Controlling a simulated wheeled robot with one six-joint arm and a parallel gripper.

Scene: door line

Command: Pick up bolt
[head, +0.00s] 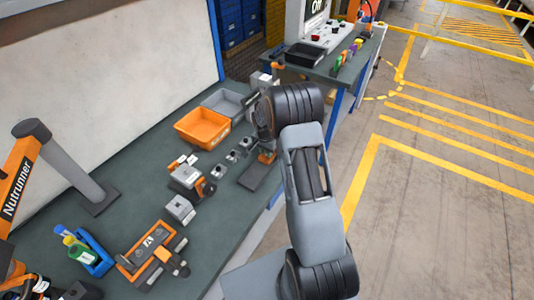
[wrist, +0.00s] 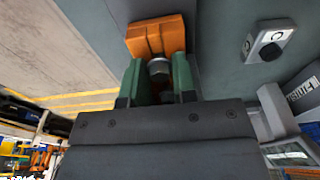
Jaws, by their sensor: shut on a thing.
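My gripper (wrist: 160,82) shows in the wrist view, its two green fingers shut on a bolt (wrist: 159,68) with a grey metal head. An orange block (wrist: 157,37) lies just beyond the fingertips; whether the bolt touches it I cannot tell. The bolt's lower part is hidden between the fingers. In the head view my arm reaches over the green-grey workbench (head: 140,150) near its right edge, and the bolt and fingertips cannot be made out there.
An orange bin (head: 203,127) and a grey bin (head: 225,103) stand at the back. Several small grey blocks (head: 231,156) lie left of my arm. An orange tool tray (head: 150,252) is at the front. A side table (head: 345,75) stands behind. Open floor lies to the right.

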